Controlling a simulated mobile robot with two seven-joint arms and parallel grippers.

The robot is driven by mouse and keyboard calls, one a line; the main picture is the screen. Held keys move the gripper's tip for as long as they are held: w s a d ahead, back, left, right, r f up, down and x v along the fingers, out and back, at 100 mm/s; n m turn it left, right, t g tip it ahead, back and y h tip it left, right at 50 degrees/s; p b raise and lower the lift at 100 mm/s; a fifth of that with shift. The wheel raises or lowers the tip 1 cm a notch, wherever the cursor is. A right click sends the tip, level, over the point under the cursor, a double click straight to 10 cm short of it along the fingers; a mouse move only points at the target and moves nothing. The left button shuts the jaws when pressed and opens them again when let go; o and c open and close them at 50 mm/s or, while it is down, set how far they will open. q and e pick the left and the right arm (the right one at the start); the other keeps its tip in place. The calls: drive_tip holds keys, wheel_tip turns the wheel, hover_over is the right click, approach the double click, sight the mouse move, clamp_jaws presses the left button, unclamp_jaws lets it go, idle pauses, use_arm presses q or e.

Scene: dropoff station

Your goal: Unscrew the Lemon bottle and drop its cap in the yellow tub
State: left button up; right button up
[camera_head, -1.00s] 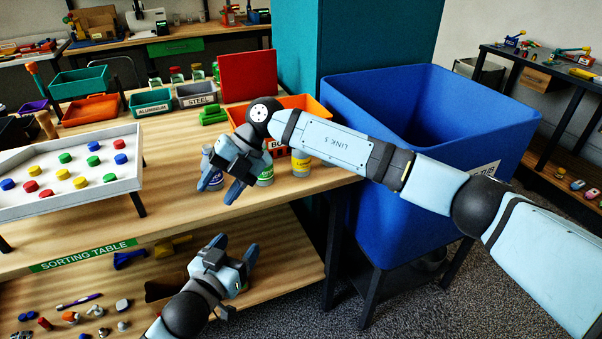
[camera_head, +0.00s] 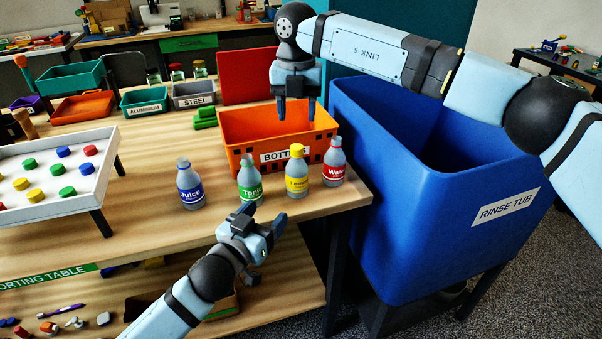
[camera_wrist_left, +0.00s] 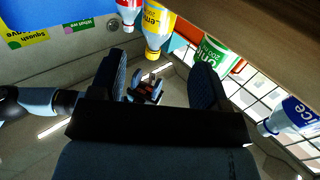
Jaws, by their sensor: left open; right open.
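The Lemon bottle (camera_head: 297,177), grey with a yellow label and yellow cap (camera_head: 297,150), stands upright near the table's front right, between the Tonic and Water bottles. It also shows in the left wrist view (camera_wrist_left: 157,30). My left gripper (camera_head: 262,216) is open and empty in front of the table edge, lower left of the Lemon bottle and apart from it. My right gripper (camera_head: 297,113) is open, pointing down over the orange bin, above and behind the Lemon bottle. The large tub (camera_head: 400,190) is blue, labelled Rinse Tub; no yellow tub shows.
Juice (camera_head: 190,188), Tonic (camera_head: 250,183) and Water (camera_head: 333,165) bottles stand in the row. The orange bin (camera_head: 240,150) is just behind. A white tray (camera_head: 90,195) of coloured discs lies left. Bare tabletop lies between tray and bottles.

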sight(291, 184)
use_arm(q)
drive_tip(key=x, duration=1.2)
drive_tip(key=shift+w, duration=0.25)
use_arm(e)
drive_tip(key=shift+s, duration=0.1)
